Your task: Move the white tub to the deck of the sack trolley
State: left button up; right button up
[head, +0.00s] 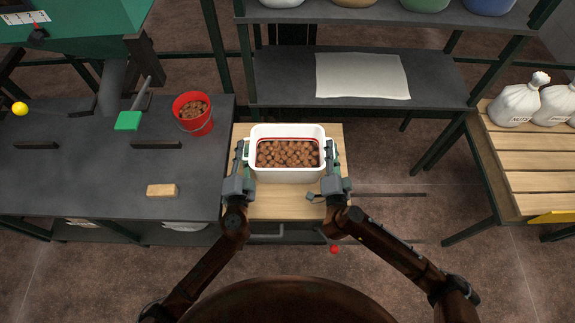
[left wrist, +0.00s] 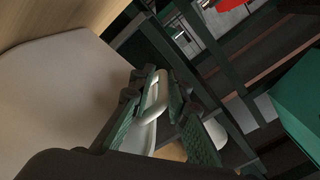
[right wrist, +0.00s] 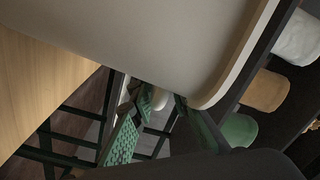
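The white tub (head: 286,176), with a red line inside its rim and brown nuts in it, sits upright on a light wooden top (head: 285,205) in front of me. My left gripper (head: 242,152) is at the tub's left end. In the left wrist view its green-padded fingers (left wrist: 158,100) stand open on both sides of the white loop handle (left wrist: 152,96). My right gripper (head: 330,152) is at the right end. In the right wrist view its fingers (right wrist: 158,110) stand open around the other handle (right wrist: 159,98), which is partly hidden. I cannot tell which surface is the trolley deck.
A dark bench (head: 90,180) at the left holds a red bucket (head: 198,125) of nuts, a green scoop (head: 128,121) and a tan block (head: 162,191). Dark shelves (head: 440,93) stand behind. A slatted wooden platform (head: 525,160) with white sacks (head: 515,104) is at the right, across open floor.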

pick_arm(q)
jog(key=o, duration=0.3)
jog(key=shift+r, duration=0.3)
pick_arm(e)
jog(key=o, duration=0.3)
jog(key=shift+r, duration=0.2)
pick_arm(q)
jog(key=shift+o, duration=0.3)
jog(key=shift+a, duration=0.1)
pick_arm(e)
jog(key=shift+o, duration=0.3)
jog(key=shift+d+f, duration=0.1)
jog(key=shift+d, duration=0.05)
pick_arm(q)
jog(key=shift+s, duration=0.1)
pick_arm(e)
jog(key=shift+s, duration=0.55)
pick_arm(q)
jog(key=s, duration=1.1)
jog(key=shift+s, duration=0.4)
pick_arm(e)
jog(key=s, duration=1.1)
pick_arm(q)
jog(key=shift+f, duration=0.1)
